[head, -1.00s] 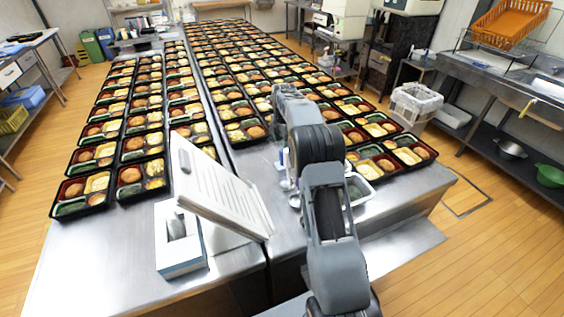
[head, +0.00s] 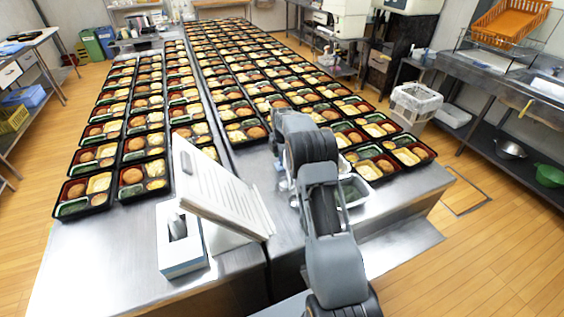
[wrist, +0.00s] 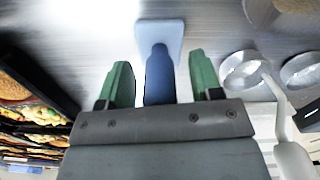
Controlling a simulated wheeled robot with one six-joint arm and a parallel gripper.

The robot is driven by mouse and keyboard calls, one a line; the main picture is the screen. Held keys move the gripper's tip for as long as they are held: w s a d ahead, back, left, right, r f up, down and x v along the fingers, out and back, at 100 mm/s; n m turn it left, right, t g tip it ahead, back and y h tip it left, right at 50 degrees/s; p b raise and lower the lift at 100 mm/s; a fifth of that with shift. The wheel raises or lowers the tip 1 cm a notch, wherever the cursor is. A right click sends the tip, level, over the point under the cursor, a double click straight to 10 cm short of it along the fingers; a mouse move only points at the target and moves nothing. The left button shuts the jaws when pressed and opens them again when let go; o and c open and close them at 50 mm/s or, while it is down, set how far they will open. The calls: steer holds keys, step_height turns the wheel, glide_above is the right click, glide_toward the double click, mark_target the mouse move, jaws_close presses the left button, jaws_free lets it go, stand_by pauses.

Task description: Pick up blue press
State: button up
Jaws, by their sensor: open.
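The blue press shows in the wrist view, with a darker blue handle (wrist: 159,78) and a flat pale blue plate (wrist: 172,32) lying beyond it on the steel surface. My gripper (wrist: 161,80) has two green fingers, one on each side of the handle. The fingers are open, with a gap visible between each finger and the handle. In the head view my arm hides the gripper, and I cannot make out the press there.
Bento trays (wrist: 30,105) are close on the left. In the head view, a clear container (head: 353,190), a paper stand (head: 212,185) and a tissue box (head: 181,240) flank my arm. Bare steel lies at the front.

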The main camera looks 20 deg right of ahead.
steer(key=c, duration=1)
steer(key=shift+r, duration=0.1)
